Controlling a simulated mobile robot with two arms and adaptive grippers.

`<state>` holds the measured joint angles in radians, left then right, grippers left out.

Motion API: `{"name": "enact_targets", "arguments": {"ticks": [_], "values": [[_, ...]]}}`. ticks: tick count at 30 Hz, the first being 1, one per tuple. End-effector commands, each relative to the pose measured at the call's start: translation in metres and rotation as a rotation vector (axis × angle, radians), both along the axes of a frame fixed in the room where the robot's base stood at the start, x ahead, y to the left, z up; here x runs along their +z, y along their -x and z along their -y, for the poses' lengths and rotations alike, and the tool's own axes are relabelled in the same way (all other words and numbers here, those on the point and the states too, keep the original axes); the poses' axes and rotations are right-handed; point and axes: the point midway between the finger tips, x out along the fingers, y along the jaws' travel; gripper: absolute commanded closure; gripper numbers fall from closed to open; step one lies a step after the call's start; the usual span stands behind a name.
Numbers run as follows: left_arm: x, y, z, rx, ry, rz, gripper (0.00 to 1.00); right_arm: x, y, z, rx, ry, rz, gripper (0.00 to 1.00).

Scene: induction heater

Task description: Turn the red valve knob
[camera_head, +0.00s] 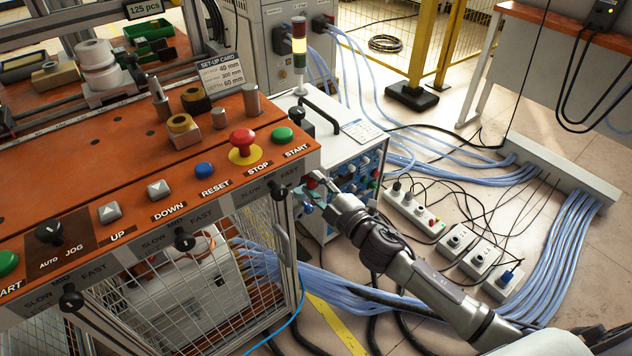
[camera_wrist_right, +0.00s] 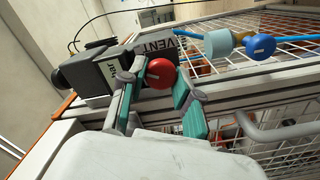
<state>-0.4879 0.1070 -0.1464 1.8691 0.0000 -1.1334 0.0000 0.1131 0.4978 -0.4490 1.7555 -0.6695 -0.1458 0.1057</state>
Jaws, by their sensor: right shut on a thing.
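The red valve knob (camera_wrist_right: 160,73) is round and shows in the right wrist view, in front of a label reading VENT (camera_wrist_right: 152,45). My right gripper (camera_wrist_right: 161,80) has a teal-padded finger on each side of the knob and is shut on it. In the head view my right gripper (camera_head: 311,194) is at the right end of the orange control bench, just below its edge. There the knob is mostly hidden by the gripper and I cannot make it out clearly. My left gripper is not in view.
A blue knob (camera_wrist_right: 260,45) and a pale blue cylinder (camera_wrist_right: 219,43) are beside the red knob. The orange bench (camera_head: 130,150) carries a red stop button (camera_head: 242,141) and green start button (camera_head: 283,135). Cables and power strips (camera_head: 414,208) cover the floor at right.

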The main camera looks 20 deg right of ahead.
Motion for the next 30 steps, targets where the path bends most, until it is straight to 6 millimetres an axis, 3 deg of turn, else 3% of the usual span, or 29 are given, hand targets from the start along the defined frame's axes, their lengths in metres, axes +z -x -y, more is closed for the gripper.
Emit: {"name": "enact_targets", "arguments": {"ticks": [15, 30], "values": [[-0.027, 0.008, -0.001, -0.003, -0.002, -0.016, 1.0, -0.001, 0.0, -0.001, 0.001, 0.378, 0.137, 1.0], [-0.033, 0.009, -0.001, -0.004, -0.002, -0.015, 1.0, -0.002, 0.001, -0.001, 0.002, 0.492, 0.178, 1.0]]}}
